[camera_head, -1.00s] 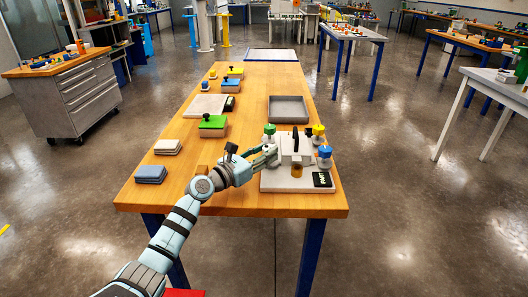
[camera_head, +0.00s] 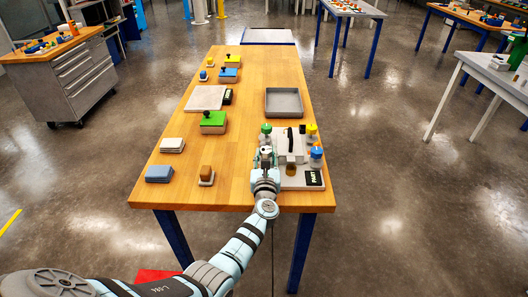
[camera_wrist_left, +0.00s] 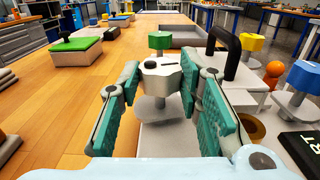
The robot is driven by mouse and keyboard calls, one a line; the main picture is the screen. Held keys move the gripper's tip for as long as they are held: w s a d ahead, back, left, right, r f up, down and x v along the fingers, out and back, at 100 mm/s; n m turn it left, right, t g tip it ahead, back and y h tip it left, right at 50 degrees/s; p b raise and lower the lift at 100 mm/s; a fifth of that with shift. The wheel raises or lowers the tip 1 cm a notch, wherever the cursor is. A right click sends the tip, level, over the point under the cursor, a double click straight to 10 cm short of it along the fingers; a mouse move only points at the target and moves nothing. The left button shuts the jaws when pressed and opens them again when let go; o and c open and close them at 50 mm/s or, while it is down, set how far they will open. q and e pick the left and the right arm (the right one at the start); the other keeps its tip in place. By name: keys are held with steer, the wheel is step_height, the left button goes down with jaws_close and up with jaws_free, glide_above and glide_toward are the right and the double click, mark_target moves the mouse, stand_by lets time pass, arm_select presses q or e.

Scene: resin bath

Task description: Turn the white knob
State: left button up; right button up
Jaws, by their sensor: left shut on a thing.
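The white knob (camera_wrist_left: 160,75) sits on a pale post on the left side of the fixture, with a dark mark on its top. In the left wrist view my left gripper (camera_wrist_left: 158,88) has one finger on each side of the knob and is shut on it. In the head view the left gripper (camera_head: 265,158) reaches in from the table's front edge and hides most of the knob. The green knob (camera_wrist_left: 159,41) stands just beyond it. The fixture's pale base (camera_head: 292,182) rests at the table's near right. My right gripper is not in view.
The fixture also carries a yellow knob (camera_wrist_left: 253,41), a blue knob (camera_wrist_left: 302,76) and a black handle (camera_wrist_left: 231,45). A grey tray (camera_head: 284,103) lies behind it. Green (camera_head: 213,122) and blue (camera_head: 159,174) blocks lie left.

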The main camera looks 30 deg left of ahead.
arm_select(q)
steer(key=n+g+y+b, duration=0.2)
steer(key=b, duration=0.1)
steer(key=n+y+b, duration=0.1)
steer(key=y+b, duration=0.1)
steer(key=shift+w+d+f+g, duration=0.2)
steer(key=shift+d+g, duration=0.1)
steer(key=shift+g, duration=0.1)
steer(key=shift+r+n+g+y+b, duration=0.2)
steer(key=shift+n+g+y+b, duration=0.3)
steer(key=shift+b, duration=0.35)
steer(key=o, duration=1.1)
steer(key=shift+o, duration=0.2)
step_height(320, 180, up, 10)
